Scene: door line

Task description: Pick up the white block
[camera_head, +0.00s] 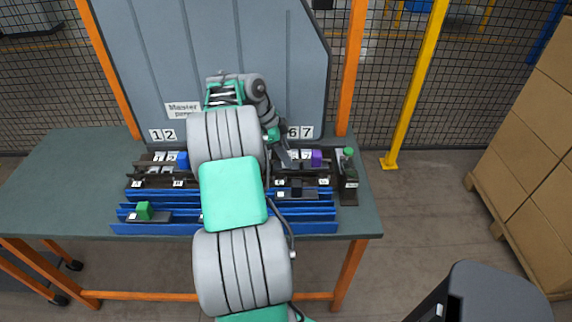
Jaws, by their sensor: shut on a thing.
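My gripper (282,153) is small in the head view, pointing down at the right half of the rack on the workbench. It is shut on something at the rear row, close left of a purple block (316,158). My own arm and the gripper cover what lies between the jaws, so I cannot make out its shape or colour. I cannot pick out the white block for certain. Pale pieces show near the jaws, but they are too small to tell apart.
A blue rack (180,229) lies along the front of the bench (60,180). It bears a green block (144,210) at left; a blue block (183,160) stands behind. A dark device with a green knob (348,153) stands at right. A grey panel (290,60) rises behind. The bench's left side is clear.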

